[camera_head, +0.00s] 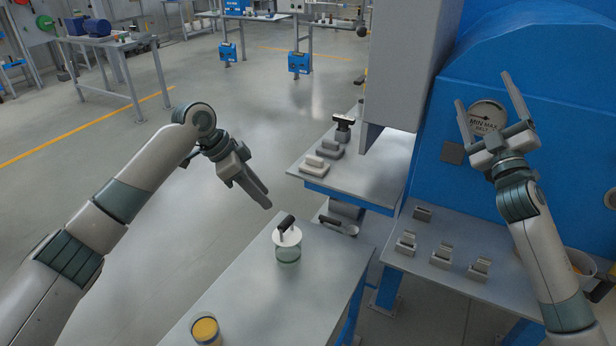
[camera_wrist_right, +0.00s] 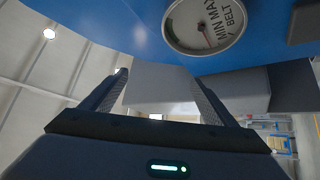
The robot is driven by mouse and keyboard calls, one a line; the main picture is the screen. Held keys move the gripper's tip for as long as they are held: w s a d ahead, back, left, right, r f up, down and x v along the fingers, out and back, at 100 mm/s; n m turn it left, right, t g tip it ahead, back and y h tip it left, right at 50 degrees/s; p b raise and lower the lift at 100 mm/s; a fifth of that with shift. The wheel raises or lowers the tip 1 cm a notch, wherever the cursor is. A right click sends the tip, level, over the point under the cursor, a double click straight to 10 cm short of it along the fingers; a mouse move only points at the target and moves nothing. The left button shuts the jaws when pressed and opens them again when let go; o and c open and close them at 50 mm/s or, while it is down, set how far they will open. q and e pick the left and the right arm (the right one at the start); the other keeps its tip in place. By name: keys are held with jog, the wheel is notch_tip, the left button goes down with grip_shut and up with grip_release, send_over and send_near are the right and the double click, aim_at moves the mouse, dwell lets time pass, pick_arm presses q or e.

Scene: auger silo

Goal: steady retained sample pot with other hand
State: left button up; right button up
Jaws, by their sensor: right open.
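A clear, greenish pot (camera_head: 288,254) with a white top stands upright on the near grey table; a black-handled tool (camera_head: 286,224) rises from its top. A second, smaller pot (camera_head: 206,331) with yellow contents stands at that table's near edge. I cannot tell which one is the retained sample pot. My left gripper (camera_head: 267,204) hangs in the air left of and above the white-topped pot, apart from it; its fingers are seen nearly edge-on. My right gripper (camera_head: 483,88) is open and empty, raised before the blue machine; its fingers also show in the right wrist view (camera_wrist_right: 160,85).
The blue machine (camera_head: 560,120) carries a round belt gauge (camera_head: 487,117), also in the right wrist view (camera_wrist_right: 207,22). A scoop (camera_head: 338,225) lies at the near table's far edge (camera_head: 338,248). Small grey blocks stand on the side shelves (camera_head: 462,282). A bucket (camera_head: 578,262) sits far right.

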jog(key=w+a+f+n+g, duration=0.2)
jog(key=a+f+g, duration=0.1)
jog(key=a+f, duration=1.2)
jog(key=s+a+f+n+g, duration=0.1)
jog(key=s+a+f+n, duration=0.3)
jog(key=a+f+n, duration=0.3)
jog(key=s+a+f+n+g, duration=0.1)
jog(key=s+a+f+n, duration=0.4)
jog(key=a+f, duration=0.6)
jog(key=s+a+f+n, duration=0.4)
jog(key=a+f+n, duration=0.5)
jog(key=a+f, duration=0.1)
jog(key=shift+s+a+g, duration=0.15)
jog(key=shift+s+g, duration=0.2)
jog(key=shift+g, duration=0.05)
jog(key=shift+s+a+f+n, duration=0.35)
jog(key=shift+s+n, duration=0.1)
jog(key=shift+n, duration=0.45)
jog(key=w, duration=1.7)
jog(key=shift+w, duration=0.25)
